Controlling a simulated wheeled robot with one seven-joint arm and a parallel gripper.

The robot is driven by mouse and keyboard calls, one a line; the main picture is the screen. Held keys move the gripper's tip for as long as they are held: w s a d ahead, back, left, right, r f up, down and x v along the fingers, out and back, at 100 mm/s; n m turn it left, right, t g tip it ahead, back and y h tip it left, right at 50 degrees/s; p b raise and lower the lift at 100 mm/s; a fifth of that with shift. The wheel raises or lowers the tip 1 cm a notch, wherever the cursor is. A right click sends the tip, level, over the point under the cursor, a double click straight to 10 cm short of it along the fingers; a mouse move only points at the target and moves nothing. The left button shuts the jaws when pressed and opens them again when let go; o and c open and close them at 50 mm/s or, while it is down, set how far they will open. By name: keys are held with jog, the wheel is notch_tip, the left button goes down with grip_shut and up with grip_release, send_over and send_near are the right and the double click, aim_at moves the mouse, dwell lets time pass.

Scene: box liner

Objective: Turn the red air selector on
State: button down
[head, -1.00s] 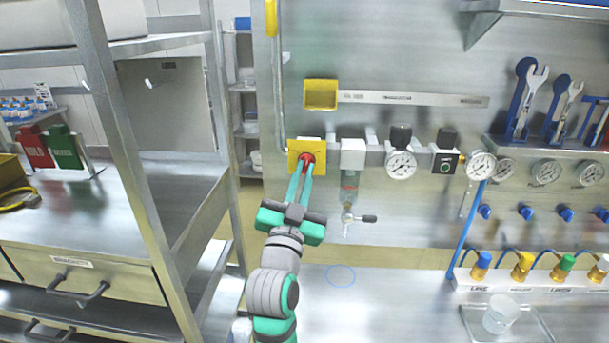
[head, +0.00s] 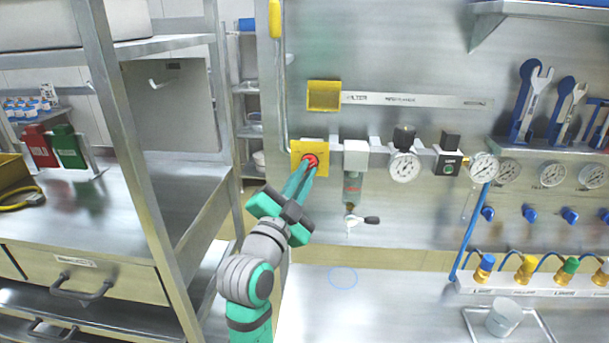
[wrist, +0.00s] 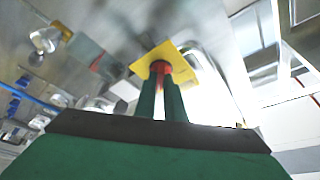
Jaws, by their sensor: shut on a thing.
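The red air selector (head: 311,161) is a round red knob on a square yellow plate (head: 324,147) on the steel back panel. My gripper (head: 307,172) reaches up to it from below, its green fingers close together on the knob. In the wrist view the red selector (wrist: 160,67) shows between the two fingertips (wrist: 161,80), with the yellow plate (wrist: 175,52) behind. The fingers hide part of the knob, so its exact setting is hard to read.
A white block with a filter bowl (head: 353,185) and a small valve lever (head: 371,220) are just right of the selector. Gauges (head: 404,166) follow further right. A yellow holder (head: 323,95) is above. A steel shelf frame (head: 135,150) stands left. The bench below is mostly clear.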

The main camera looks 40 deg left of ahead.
jog(key=c, duration=1.8)
grip_release()
jog(key=shift+c, duration=0.2)
jog(key=v, duration=1.1)
jog(key=shift+w+f, duration=0.15)
